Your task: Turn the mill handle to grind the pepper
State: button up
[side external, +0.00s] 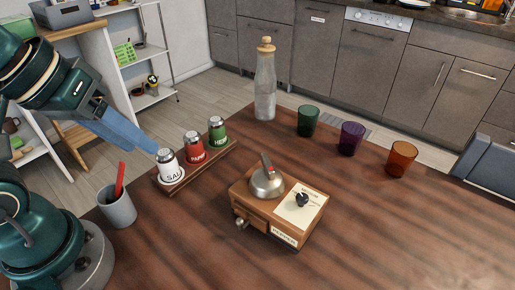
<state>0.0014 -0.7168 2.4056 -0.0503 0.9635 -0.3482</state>
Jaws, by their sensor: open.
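The mill (278,216) is a wooden box standing on the table. My gripper (148,146), with long blue fingers, is at the left above the table, near the salt shaker and apart from the mill. It is open; nothing is seen between the fingers.
A wooden rack (205,168) holds salt (168,164), red (193,147) and green (217,131) shakers. A grey cup (117,207) with a red item stands left. A bottle (265,88) and green (308,121), purple (350,138) and orange (401,158) glasses stand behind. The table front right is clear.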

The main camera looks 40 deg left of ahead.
jog(key=shift+s+a+f+m, duration=0.2)
jog(key=shift+f+m, duration=0.25)
jog(key=shift+m, duration=0.25)
jog(key=shift+s+a+f+m, duration=0.2)
jog(key=shift+f+m, duration=0.25)
jog(key=shift+m, duration=0.25)
jog(key=w+d+r+n+g, duration=0.2)
jog(key=w+d+r+n, duration=0.2)
jog(key=w+r+n, duration=0.55)
jog(key=g, duration=0.4)
send_over(268, 161)
notch_tip(268, 161, down, 9)
jog(key=shift+f, duration=2.6)
